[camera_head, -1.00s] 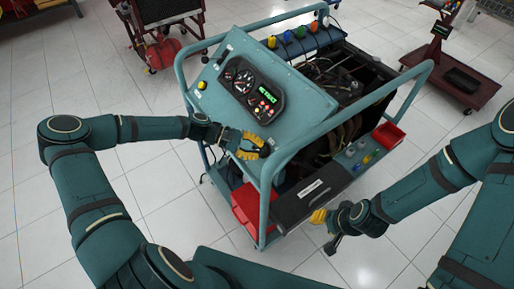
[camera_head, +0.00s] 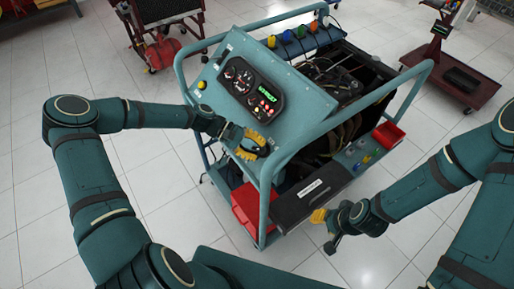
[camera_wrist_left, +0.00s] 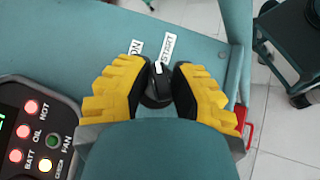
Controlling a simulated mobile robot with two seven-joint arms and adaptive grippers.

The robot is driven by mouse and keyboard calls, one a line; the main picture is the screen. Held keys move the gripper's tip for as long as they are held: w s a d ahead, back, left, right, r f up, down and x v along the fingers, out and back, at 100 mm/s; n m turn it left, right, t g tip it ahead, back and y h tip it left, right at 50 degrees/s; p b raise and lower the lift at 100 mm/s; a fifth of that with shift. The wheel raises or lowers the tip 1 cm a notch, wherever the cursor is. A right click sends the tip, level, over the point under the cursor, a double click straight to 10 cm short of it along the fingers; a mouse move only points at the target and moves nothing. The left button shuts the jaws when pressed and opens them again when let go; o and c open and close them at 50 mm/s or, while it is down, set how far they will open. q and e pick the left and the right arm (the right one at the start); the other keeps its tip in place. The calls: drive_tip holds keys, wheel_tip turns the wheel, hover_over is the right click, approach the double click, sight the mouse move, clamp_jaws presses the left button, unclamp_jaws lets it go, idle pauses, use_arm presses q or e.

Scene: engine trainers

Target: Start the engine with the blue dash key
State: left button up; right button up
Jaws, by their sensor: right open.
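The engine trainer (camera_head: 285,85) is a teal wheeled frame with a sloped dash panel. My left gripper (camera_wrist_left: 160,70) is at the panel's lower right part, its yellow fingers on either side of a black key switch (camera_wrist_left: 156,92) with a white mark. The fingers appear closed on it. The mark points up and slightly right, near the START label (camera_wrist_left: 169,47), with the ON label (camera_wrist_left: 136,48) to its left. No blue shows on this key. In the head view the left fingers hide the switch. My right gripper (camera_head: 319,216) is open and empty in front of the trainer.
The gauge cluster (camera_head: 251,87) has a lit green display and red lamps. Several coloured items, one blue (camera_head: 288,36), line the back rail. Red bins (camera_head: 246,210) (camera_head: 388,135) sit low on the frame. A red cart (camera_head: 450,80) stands at right.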

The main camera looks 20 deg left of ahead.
use_arm(q)
drive_tip(key=shift+o, duration=1)
drive_tip(key=v, duration=1.2)
